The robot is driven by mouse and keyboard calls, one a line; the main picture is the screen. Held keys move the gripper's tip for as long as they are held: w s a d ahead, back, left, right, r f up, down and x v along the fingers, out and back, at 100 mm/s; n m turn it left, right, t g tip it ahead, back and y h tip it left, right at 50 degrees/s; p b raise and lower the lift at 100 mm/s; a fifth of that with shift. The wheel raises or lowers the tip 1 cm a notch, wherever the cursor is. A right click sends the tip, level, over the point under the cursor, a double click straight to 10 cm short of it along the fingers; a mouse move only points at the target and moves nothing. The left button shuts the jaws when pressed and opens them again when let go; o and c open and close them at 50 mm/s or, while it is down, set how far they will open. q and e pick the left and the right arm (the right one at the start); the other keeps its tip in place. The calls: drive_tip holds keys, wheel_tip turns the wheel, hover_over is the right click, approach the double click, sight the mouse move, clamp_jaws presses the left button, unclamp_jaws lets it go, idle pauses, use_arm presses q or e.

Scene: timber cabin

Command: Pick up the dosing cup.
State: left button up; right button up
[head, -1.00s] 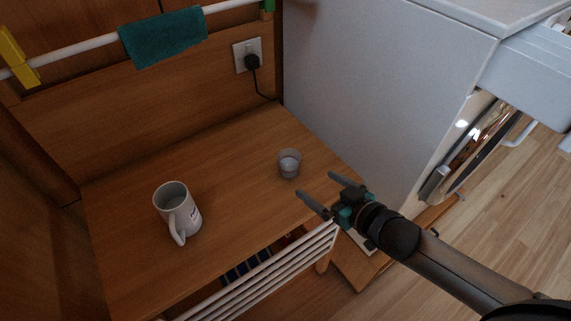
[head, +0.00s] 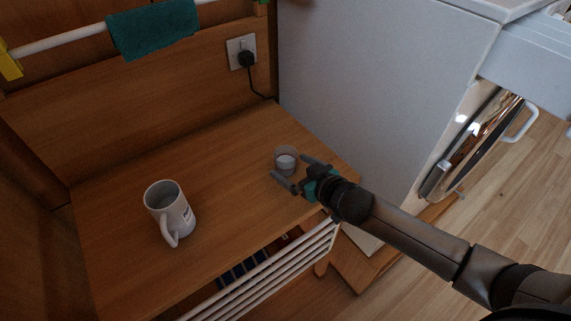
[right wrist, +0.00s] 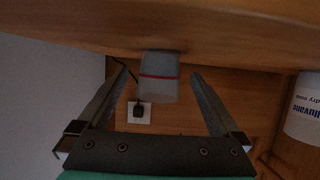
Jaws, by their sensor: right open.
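The dosing cup (head: 286,158) is a small clear cup standing on the wooden shelf top (head: 225,170), near its right end. In the right wrist view the cup (right wrist: 159,78) shows a red line around it and lies between and just beyond the two fingers. My right gripper (head: 288,170) is open and empty, with its fingertips close to the cup at its near side. The right wrist view also shows the gripper's spread fingers (right wrist: 158,90). I cannot tell whether a finger touches the cup. My left gripper is not in view.
A white mug (head: 176,212) stands to the left on the same top and shows at the right edge of the wrist view (right wrist: 305,108). A white appliance (head: 370,90) rises at the right. A white slatted rack (head: 275,268) hangs along the front edge.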

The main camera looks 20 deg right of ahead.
sight(291, 167)
drive_tip(key=shift+b+x, duration=0.3)
drive_tip(key=shift+x, duration=0.9)
drive_tip(key=shift+w+a+f, duration=0.15)
drive_tip(key=shift+w, duration=0.3)
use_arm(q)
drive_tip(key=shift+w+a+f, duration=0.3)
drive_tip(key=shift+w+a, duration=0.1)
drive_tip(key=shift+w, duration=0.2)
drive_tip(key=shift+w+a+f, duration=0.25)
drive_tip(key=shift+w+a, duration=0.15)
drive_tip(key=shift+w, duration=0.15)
use_arm(e)
drive_tip(key=c, duration=0.5)
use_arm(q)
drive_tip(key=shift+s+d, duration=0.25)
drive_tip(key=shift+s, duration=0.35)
use_arm(e)
drive_tip(key=c, duration=1)
